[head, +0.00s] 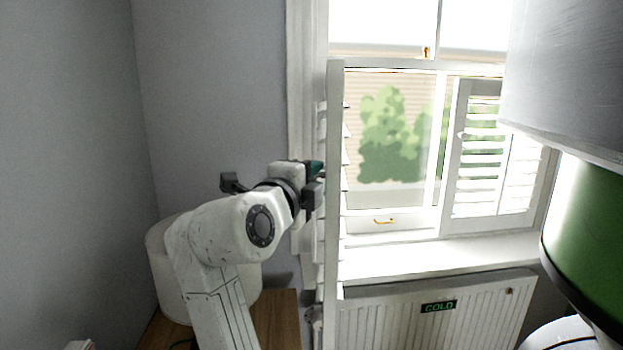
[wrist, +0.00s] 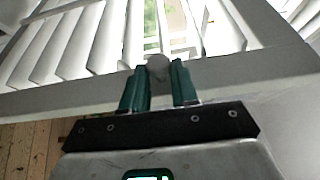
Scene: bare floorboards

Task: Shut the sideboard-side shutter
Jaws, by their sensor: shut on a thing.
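The sideboard-side shutter (head: 334,200) is a white louvred panel on the left of the window. In the head view it stands open, swung out into the room and seen nearly edge-on. My gripper (head: 316,172) is at the shutter's left face. In the wrist view its green fingers (wrist: 160,82) are shut on a small round white knob (wrist: 158,67) on the shutter. The shutter's hinges are hidden from me.
The wooden sideboard top (head: 280,325) is below my arm, with a white rounded object (head: 160,275) on it. The right-hand shutter (head: 480,150) stands by the window's right side. A white radiator (head: 400,320) with a COLD sign (head: 438,307) is under the sill (head: 430,258).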

